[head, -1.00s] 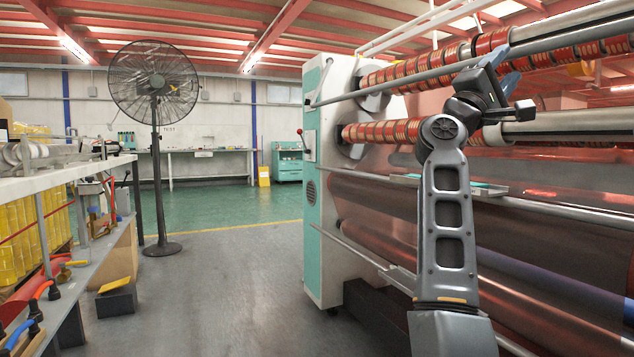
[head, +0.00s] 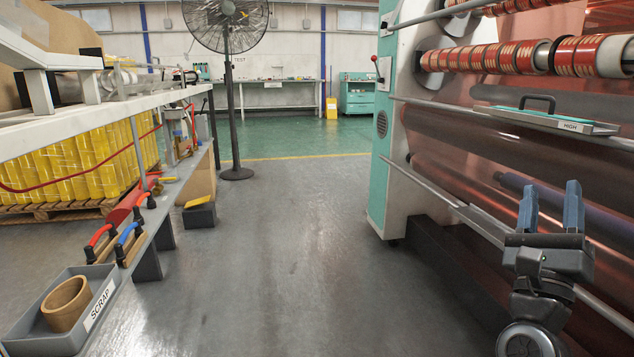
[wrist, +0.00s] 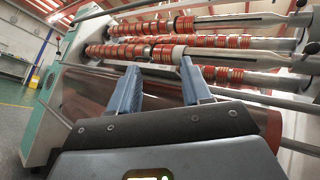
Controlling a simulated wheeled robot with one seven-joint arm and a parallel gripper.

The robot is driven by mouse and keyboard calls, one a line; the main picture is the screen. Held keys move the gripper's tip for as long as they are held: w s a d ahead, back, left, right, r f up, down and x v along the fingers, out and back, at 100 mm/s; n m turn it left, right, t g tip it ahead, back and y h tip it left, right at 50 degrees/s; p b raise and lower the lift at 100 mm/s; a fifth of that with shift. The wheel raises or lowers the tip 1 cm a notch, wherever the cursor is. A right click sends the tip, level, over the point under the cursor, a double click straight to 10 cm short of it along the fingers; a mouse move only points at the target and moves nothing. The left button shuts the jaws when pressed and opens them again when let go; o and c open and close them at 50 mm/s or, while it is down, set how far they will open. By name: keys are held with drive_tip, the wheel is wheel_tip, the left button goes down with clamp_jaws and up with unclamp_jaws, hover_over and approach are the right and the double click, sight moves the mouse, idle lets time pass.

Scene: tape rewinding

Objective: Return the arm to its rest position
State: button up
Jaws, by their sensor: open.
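My gripper (head: 551,205) is at the lower right of the head view, with its two blue fingers pointing up and spread apart. Nothing is between them. In the wrist view the open fingers (wrist: 158,88) point toward the rewinding machine. The machine (head: 391,140) stands on the right, with a teal and white end housing. Red and tan tape rolls (head: 490,57) sit on its shafts, above and apart from my gripper. The rolls also show in the wrist view (wrist: 170,25). Most of my arm is below the head view's edge.
A tray marked HIGH (head: 553,122) is on the machine's front. A shelf bench (head: 110,115) runs along the left, with a SCRAP bin (head: 32,325) holding a cardboard core (head: 66,303). A fan (head: 229,110) stands at the back. The floor between is clear.

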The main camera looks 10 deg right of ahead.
drive_tip(key=s+a+f+n+y, duration=0.5)
drive_tip(key=s+f+n+y, duration=0.1)
drive_tip(key=s+f+n, duration=0.3)
drive_tip(key=s+a+f+n+y, duration=0.6)
drive_tip(key=s+f+n, duration=0.15)
drive_tip(key=n, duration=0.45)
drive_tip(key=s+a+f+n+g+y, duration=0.35)
drive_tip(key=s+n, duration=0.45)
drive_tip(key=s, duration=0.3)
drive_tip(key=s+a+f+n+g+y, duration=0.2)
drive_tip(key=s+a+n+g, duration=0.15)
drive_tip(key=s+n, duration=0.5)
wheel_tip(320, 180, up, 30)
drive_tip(key=s+m+p, duration=0.1)
drive_tip(key=s+p, duration=0.1)
drive_tip(key=p, duration=2.8)
drive_tip(key=shift+s+a+r+t+p, duration=0.15)
drive_tip(key=shift+a+r+t+p, duration=0.15)
drive_tip(key=shift+t+p, duration=0.1)
drive_tip(key=shift+f+h, duration=0.1)
drive_tip(key=shift+h, duration=0.15)
